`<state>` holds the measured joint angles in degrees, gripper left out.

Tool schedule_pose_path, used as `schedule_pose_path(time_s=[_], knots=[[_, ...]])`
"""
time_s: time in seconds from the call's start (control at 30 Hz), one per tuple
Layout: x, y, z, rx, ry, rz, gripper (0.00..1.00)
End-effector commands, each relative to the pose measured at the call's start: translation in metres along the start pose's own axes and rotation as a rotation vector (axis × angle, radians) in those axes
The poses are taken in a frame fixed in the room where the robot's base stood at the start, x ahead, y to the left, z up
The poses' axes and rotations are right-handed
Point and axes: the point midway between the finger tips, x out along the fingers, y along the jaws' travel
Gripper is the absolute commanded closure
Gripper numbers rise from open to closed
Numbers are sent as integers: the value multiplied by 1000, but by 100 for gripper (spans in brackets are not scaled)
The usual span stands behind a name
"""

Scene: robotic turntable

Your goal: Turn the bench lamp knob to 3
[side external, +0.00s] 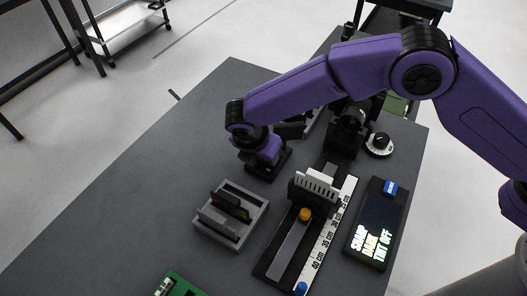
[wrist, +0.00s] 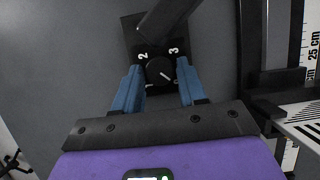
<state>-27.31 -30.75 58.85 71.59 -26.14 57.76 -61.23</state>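The bench lamp knob (wrist: 159,71) is a round black dial with a white pointer line, on a dark base (wrist: 132,26) marked 2 at upper left and 3 at upper right. The line slants across the dial; I cannot tell which number it marks. My gripper (wrist: 160,68) has its two blue fingers on either side of the knob, spread apart with small gaps showing between them and the dial. A dark lamp arm (wrist: 168,18) crosses the base above the knob. In the side view my gripper (side external: 262,158) is low over the lamp base (side external: 270,172), hiding the knob.
A grey slotted tray (side external: 218,235) holding boards stands in front of the lamp. A ruler rail (side external: 330,225) with a slider and a dark display box (side external: 366,250) lie to the right. A black dial with a white rim (side external: 378,151) is behind. The left bench top is clear.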

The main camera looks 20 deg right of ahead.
Motion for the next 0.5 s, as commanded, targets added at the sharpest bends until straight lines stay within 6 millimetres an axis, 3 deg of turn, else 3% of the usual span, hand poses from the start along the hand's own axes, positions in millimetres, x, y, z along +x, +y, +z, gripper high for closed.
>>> schedule_pose_path(time_s=[0.03, 0.1, 0.5], knots=[[0, 0, 0, 0, 0, 0, 77], [0, 0, 0, 0, 0, 0, 97], [-1, 1, 0, 54, 0, -22, 97]])
